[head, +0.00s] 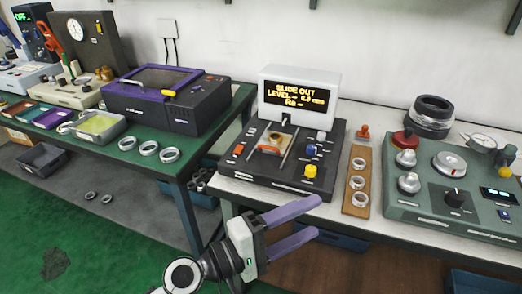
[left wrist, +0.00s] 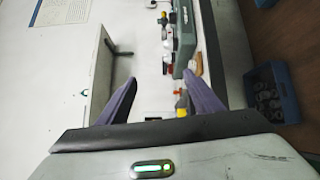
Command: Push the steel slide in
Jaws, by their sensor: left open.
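The tester (head: 290,160) is a dark box on the white bench, with a raised display (head: 299,96) reading "SLIDE OUT", a level line and "Ra --". In its top is a recessed bay with light metal rails and a tan and grey piece (head: 269,143); this seems to be the steel slide, too small to make out clearly. My left gripper (head: 313,216) is open and empty, in front of the bench's front edge, below the tester in the picture. Its two purple fingers also show apart in the left wrist view (left wrist: 158,84). My right gripper is not in view.
A wooden strip with steel rings (head: 357,182) lies right of the tester, then a green-grey gauge unit (head: 440,185). A yellow knob (head: 311,171) stands at the tester's front right. A green table (head: 130,160) with rings and a purple-topped machine (head: 165,97) is at left.

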